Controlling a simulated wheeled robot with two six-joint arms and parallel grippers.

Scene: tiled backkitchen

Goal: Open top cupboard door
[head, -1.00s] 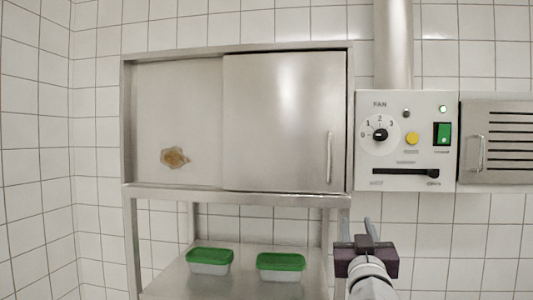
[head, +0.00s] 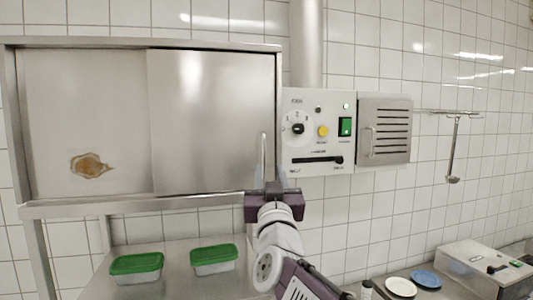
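The top cupboard (head: 140,42) is a steel wall unit with sliding doors, in the left half of the head view. Its front right door panel (head: 212,110) is shut, covering the right side. A vertical bar handle (head: 263,152) sits near that panel's right edge. The left panel (head: 85,110) is set further back and has a brown stain. My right gripper (head: 268,174) is raised at the lower end of the handle, fingers up and apart. I cannot tell whether it touches the handle. My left gripper is not in view.
A fan control box (head: 317,130) and a louvred steel box (head: 384,130) are on the wall right of the cupboard. Two green-lidded tubs (head: 136,264) (head: 214,254) stand on the shelf below. Plates (head: 401,287) and an appliance (head: 487,268) are at the lower right.

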